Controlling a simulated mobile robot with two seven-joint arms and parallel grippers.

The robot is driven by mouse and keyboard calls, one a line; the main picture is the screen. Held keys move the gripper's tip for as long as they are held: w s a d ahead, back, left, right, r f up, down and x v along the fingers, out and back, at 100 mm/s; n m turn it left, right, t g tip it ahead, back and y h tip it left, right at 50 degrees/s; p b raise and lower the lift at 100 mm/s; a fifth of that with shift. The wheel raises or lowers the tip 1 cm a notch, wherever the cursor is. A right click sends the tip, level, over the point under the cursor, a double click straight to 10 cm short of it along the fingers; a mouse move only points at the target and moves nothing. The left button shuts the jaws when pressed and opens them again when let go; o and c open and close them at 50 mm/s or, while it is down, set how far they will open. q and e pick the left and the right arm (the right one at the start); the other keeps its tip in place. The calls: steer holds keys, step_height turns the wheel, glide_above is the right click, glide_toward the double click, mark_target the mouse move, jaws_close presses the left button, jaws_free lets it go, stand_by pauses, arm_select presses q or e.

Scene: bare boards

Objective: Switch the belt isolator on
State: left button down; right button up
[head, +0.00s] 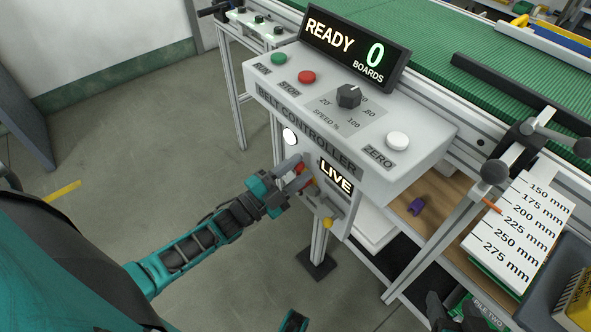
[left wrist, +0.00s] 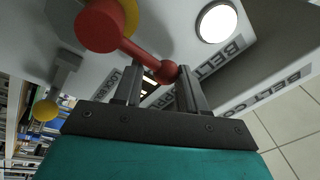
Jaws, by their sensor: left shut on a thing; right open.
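The belt isolator's red handle (head: 299,169) sits on the front of the grey belt controller (head: 425,157), beside the lit LIVE sign (head: 336,178). In the left wrist view the red handle (left wrist: 132,45) runs from a round hub on a yellow plate (left wrist: 130,12) to a ball end. My left gripper (head: 294,174) is shut on the handle's ball end, which shows between the fingertips in the left wrist view (left wrist: 160,84). In the head view the gripper partly hides the handle. My right gripper (head: 455,303) is open and empty, dark at the bottom edge.
A white lamp (head: 289,136) is lit left of the LIVE sign. A lever with a yellow ball (head: 328,222) is just below the isolator. The display (head: 355,43) reads READY 0 BOARDS. A purple object (head: 416,206) lies on the shelf. The floor at left is clear.

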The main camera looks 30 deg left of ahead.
arm_select(q)
steer(key=shift+a+f, duration=0.3)
steer(key=c, duration=0.9)
jaws_free()
steer(key=shift+o, duration=1.4)
steer(key=shift+d+r, duration=0.1)
steer(key=v, duration=1.3)
steer(key=shift+p, duration=0.4)
steer(key=shift+r, duration=0.1)
